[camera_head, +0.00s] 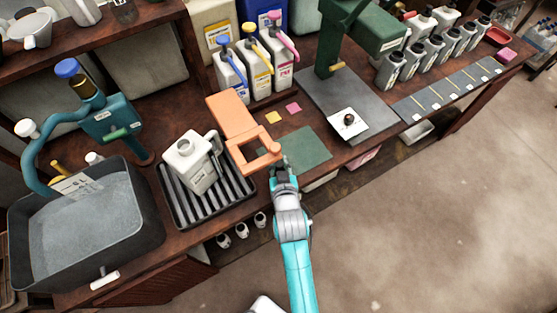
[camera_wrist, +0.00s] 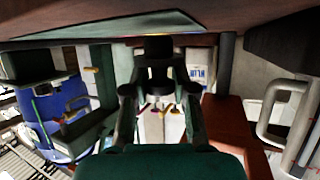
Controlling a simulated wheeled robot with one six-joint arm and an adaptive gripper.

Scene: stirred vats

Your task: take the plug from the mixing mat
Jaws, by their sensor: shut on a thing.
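My gripper (camera_head: 277,163) is low at the front left edge of the green mat (camera_head: 310,148), which I take to be the mixing mat. In the wrist view my gripper (camera_wrist: 158,88) is shut, its fingers close together on the plug. The plug is mostly hidden between the dark fingers, so its shape and colour cannot be made out. The mat also shows in the wrist view (camera_wrist: 100,25), along the top edge. In the head view the mat's left part is covered.
A white jug (camera_head: 192,165) stands on a ribbed black tray (camera_head: 225,200) to the left. Pump bottles (camera_head: 268,60) stand behind. A green press (camera_head: 333,40) and a white card (camera_head: 346,124) are to the right. A grey basin (camera_head: 85,230) is far left.

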